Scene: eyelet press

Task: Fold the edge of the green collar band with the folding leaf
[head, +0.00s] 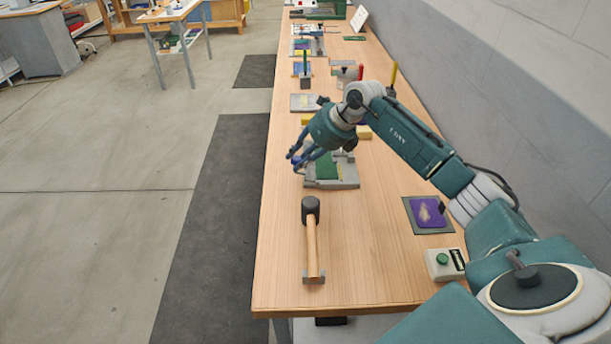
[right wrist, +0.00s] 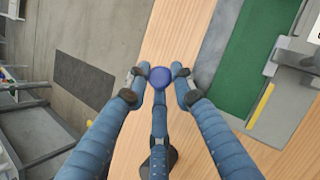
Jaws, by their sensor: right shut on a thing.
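The green collar band (head: 322,171) lies flat in a grey fixture (head: 349,181) on the bench. In the right wrist view the green band (right wrist: 250,58) shows at the right, with a grey strip (right wrist: 215,48) along its near side and a short yellow strip (right wrist: 262,104) at one end. My right gripper (head: 297,161) is at the left side of the fixture, shut on a round blue knob (right wrist: 161,77) between its fingertips. I cannot tell how the knob joins the folding leaf. My left gripper is not in view.
A black-headed mallet (head: 311,240) lies in front of the fixture. A purple pad (head: 427,213) and a box with a green button (head: 444,264) are to the right. More fixtures stand farther along the bench. The bench's left edge is close to my right gripper.

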